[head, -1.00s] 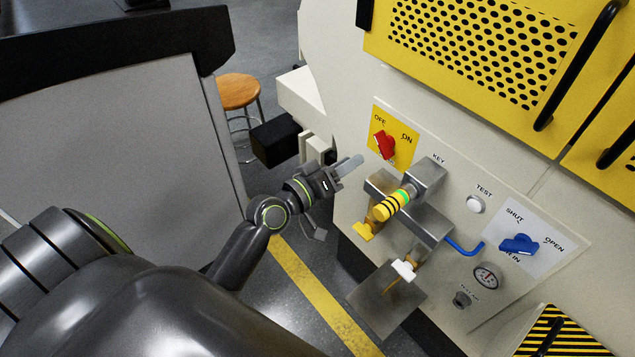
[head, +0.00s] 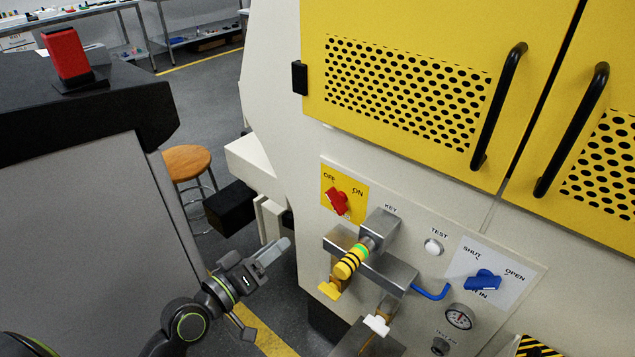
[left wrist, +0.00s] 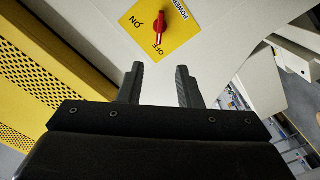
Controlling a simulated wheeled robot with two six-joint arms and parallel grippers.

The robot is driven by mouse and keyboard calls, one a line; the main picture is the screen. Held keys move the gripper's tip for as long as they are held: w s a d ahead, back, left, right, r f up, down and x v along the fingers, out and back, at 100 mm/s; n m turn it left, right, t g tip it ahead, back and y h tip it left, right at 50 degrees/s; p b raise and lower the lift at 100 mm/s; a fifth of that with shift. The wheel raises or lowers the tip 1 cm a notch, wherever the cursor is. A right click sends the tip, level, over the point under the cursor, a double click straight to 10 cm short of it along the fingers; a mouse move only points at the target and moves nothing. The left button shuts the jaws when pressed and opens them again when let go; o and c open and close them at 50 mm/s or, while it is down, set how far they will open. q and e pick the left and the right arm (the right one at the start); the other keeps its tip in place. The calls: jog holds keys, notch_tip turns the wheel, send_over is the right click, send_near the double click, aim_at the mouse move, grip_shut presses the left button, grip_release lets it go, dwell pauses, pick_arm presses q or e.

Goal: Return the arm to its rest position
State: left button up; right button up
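My left gripper (head: 272,254) is to the left of the control panel and below the red OFF/ON switch (head: 338,202), apart from it in the head view. In the left wrist view, the two dark fingers (left wrist: 160,85) stand apart with nothing between them. Beyond them is the same red switch (left wrist: 160,29) on its yellow plate, its handle in line with the OFF label. My left arm (head: 186,320) comes in from the bottom left. My right gripper is not in view.
A grey cabinet (head: 75,215) stands at left with a red device (head: 66,54) on top. The panel carries a metal block with a striped yellow knob (head: 351,262), a blue hook (head: 431,293) and a blue valve handle (head: 484,279). A stool (head: 187,162) stands behind. Floor shows between cabinet and machine.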

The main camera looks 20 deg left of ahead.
pick_arm(q)
jog(key=s+a+f+g+y+p, duration=0.1)
jog(key=s+a+f+g+y, duration=0.15)
jog(key=f, duration=0.85)
jog(key=s+a+f+g+y+p, duration=0.1)
jog(key=s+a+f+g+y, duration=0.15)
jog(key=f, duration=0.85)
jog(key=s+a+f+g+y+p, duration=0.1)
jog(key=s+a+f+g, duration=0.15)
jog(key=f, duration=0.85)
jog(key=s+f+m+g, duration=0.1)
jog(key=s+f+g, duration=0.1)
jog(key=s+f, duration=0.4)
jog(key=s+f+m+g+p, duration=0.1)
jog(key=s+f, duration=0.4)
jog(key=s, duration=0.8)
jog(key=s+d+f+m+g+y, duration=0.1)
jog(key=s+f+m+g, duration=0.1)
jog(key=s+f+g, duration=0.3)
jog(key=s+f, duration=0.1)
jog(key=s, duration=0.3)
jog(key=shift+s+f+m+p, duration=0.3)
jog(key=shift+f+m+p, duration=0.05)
jog(key=shift+m, duration=0.05)
jog(key=shift+w, duration=0.1)
